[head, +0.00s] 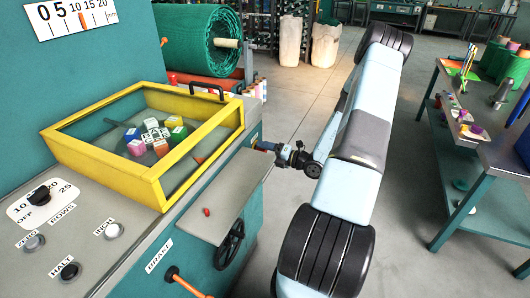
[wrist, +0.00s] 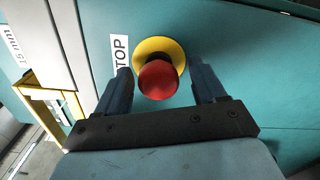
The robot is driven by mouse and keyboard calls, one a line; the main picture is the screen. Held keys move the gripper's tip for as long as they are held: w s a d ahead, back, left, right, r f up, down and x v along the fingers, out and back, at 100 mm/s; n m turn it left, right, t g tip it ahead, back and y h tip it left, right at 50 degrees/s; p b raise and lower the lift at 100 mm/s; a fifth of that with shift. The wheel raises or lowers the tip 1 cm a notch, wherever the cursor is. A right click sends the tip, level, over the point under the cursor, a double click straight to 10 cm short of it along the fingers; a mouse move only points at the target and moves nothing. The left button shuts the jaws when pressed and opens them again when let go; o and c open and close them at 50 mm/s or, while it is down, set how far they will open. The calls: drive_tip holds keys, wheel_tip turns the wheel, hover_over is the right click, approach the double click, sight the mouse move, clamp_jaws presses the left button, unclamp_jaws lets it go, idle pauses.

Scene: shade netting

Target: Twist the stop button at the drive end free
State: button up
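In the wrist view a red mushroom stop button (wrist: 158,80) stands on a yellow round base (wrist: 172,50) on a teal panel. A white label reading "TOP" (wrist: 119,54), partly cut off by a finger, is beside it. My gripper (wrist: 163,78) is open, with one dark blue finger to the left of the red head and one to the right. Gaps show between the head and both fingers. In the head view my gripper (head: 262,146) is at the right side of the teal machine; the stop button is hidden there.
A yellow-framed tray (head: 158,190) with coloured blocks sits on the machine. A grey shelf (head: 215,212), a black handwheel (head: 229,246) and an orange brake lever (head: 185,285) are near my arm. A workbench (head: 478,160) stands to the right, with open floor between.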

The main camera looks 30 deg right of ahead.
sight(266, 151)
drive_tip(key=shift+s+d, duration=0.1)
drive_tip(key=shift+s, duration=0.05)
drive_tip(key=shift+v, duration=2.3)
drive_tip(key=o, duration=0.5)
drive_tip(key=shift+o, duration=0.2)
drive_tip(key=shift+s, duration=0.1)
drive_tip(key=v, duration=1.3)
drive_tip(key=shift+s+d, duration=0.25)
